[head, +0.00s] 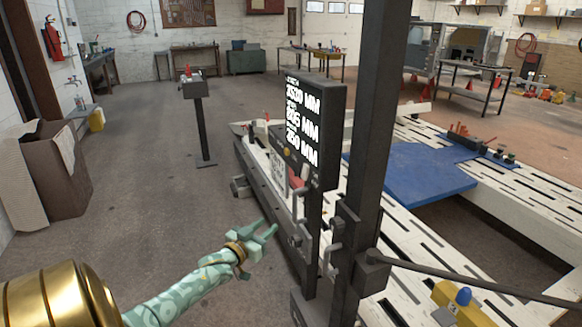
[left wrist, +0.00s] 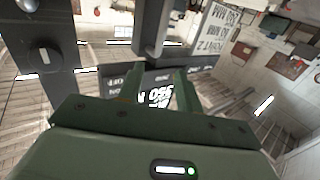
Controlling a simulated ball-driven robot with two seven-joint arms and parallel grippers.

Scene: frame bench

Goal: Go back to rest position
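My left gripper (head: 268,229) is in the lower middle of the head view, at the end of my patterned green arm. Its two fingers are apart with nothing between them. The left wrist view also shows the two spread fingers (left wrist: 154,76), with a display panel beyond them. In the head view the gripper is in front of and left of the dark measuring post (head: 365,130) and its display (head: 303,125), with no clear contact. My right gripper is not in view.
A long white slotted frame bench (head: 525,195) with a blue plate (head: 410,175) fills the right. A yellow block (head: 465,300) sits at its near end. A thin dark pedestal (head: 203,130) stands behind. A brown bin (head: 60,170) stands at left; the floor between is clear.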

